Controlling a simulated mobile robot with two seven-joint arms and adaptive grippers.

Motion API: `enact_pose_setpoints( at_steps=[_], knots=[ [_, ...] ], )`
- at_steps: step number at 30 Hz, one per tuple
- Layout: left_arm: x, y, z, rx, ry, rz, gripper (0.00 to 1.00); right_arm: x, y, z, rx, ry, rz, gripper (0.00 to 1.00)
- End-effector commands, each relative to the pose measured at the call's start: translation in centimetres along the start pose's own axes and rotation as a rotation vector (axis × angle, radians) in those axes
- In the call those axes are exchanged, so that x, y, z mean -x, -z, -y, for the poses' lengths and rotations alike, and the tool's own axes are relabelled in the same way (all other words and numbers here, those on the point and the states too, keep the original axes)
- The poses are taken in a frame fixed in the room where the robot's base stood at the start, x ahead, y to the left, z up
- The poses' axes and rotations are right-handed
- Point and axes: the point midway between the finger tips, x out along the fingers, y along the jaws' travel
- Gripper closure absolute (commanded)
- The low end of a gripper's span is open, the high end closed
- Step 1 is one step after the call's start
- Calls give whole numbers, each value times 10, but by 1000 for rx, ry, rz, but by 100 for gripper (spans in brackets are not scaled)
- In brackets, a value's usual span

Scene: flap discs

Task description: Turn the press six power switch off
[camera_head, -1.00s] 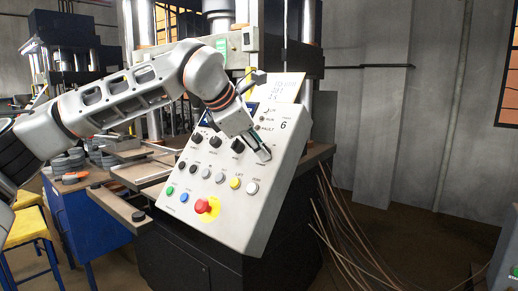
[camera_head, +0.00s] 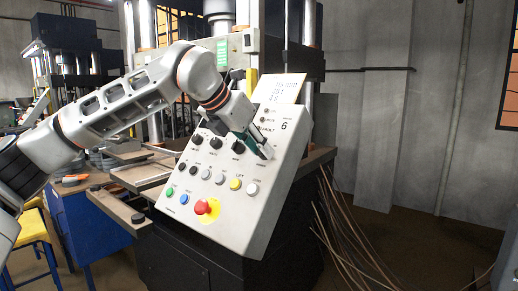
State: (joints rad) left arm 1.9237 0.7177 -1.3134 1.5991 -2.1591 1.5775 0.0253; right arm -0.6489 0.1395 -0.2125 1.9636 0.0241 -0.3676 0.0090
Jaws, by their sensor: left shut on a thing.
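The press six control panel (camera_head: 222,222) is a tilted pale box marked with a 6. Several dark rotary knobs run along its upper part, among them one dark knob (camera_head: 238,146) just left of my left gripper. My left gripper (camera_head: 264,151) reaches the panel's upper right, at the right end of that row, with its fingers shut on a small control at the panel face. This is where the power switch appears to be; the fingers hide it, so its setting cannot be read. My right gripper is not in view.
A red emergency button (camera_head: 203,207) on a yellow plate and several coloured push buttons sit lower on the panel. A paper note (camera_head: 280,88) stands above it. A blue cabinet (camera_head: 92,232) and yellow stool (camera_head: 28,227) stand left.

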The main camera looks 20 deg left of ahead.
Motion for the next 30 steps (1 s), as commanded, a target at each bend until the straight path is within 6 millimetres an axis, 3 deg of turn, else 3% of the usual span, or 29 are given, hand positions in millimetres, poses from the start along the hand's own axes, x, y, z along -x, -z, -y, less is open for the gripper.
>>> enact_pose_setpoints(
  at_steps=[15, 16, 17, 30],
  knots=[
    [0, 0, 0, 20, 1, 2, 99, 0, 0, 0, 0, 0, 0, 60],
    [0, 0, 0, 20, 1, 2, 70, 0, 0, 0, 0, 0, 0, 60],
    [0, 0, 0, 20, 1, 2, 62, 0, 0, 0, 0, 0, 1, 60],
    [6, -1, -1, 19, 1, 3, 61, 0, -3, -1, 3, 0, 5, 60]
  ],
)
